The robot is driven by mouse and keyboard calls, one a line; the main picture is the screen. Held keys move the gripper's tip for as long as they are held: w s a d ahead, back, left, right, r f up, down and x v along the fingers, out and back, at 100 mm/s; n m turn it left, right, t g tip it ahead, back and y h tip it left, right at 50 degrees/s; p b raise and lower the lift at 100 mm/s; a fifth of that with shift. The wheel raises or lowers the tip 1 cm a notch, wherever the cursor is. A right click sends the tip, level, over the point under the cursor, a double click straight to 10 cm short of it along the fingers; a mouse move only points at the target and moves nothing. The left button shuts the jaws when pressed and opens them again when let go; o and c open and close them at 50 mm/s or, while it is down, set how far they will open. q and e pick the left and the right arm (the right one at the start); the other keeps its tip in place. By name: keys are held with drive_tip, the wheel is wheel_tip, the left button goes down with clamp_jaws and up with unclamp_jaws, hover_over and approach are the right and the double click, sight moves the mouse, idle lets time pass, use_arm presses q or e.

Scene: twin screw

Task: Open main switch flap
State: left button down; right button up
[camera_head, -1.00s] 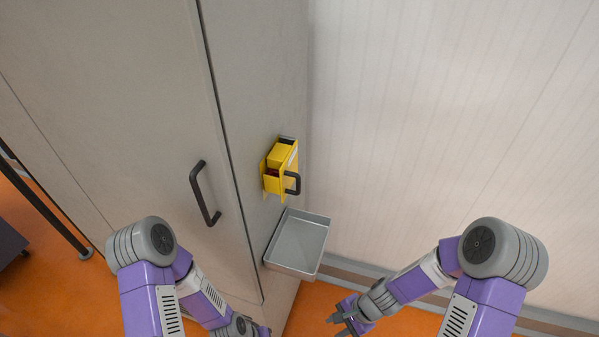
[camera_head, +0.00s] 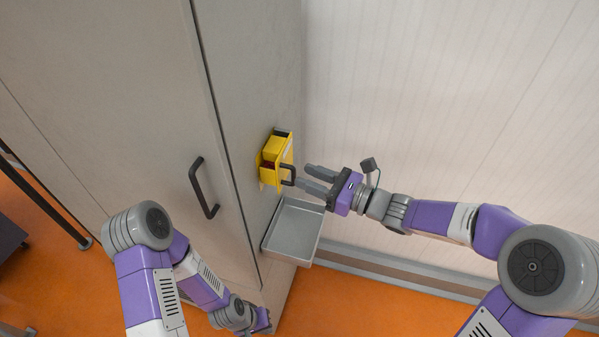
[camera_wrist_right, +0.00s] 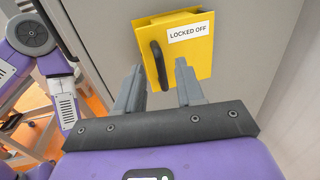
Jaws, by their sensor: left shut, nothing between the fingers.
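The yellow main switch box (camera_head: 273,147) is mounted on the side of the grey cabinet. Its flap (camera_wrist_right: 200,55) is closed, with a "LOCKED OFF" label and a black handle (camera_wrist_right: 158,66). A bit of red shows inside the box in the head view. My right gripper (camera_head: 307,177) is open just in front of the flap. In the right wrist view its fingers (camera_wrist_right: 158,72) are on either side of the handle, apart from each other; whether they touch it I cannot tell. My left gripper (camera_head: 264,321) is shut and empty, low beside the cabinet base.
A grey metal tray (camera_head: 294,232) sticks out from the cabinet side just below the switch box. The cabinet door (camera_head: 130,110) has a black handle (camera_head: 203,188) to the left. A pale wall (camera_head: 440,90) is on the right.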

drive_tip(key=shift+x, duration=1.6)
drive_tip(key=shift+c, duration=0.5)
clamp_jaws()
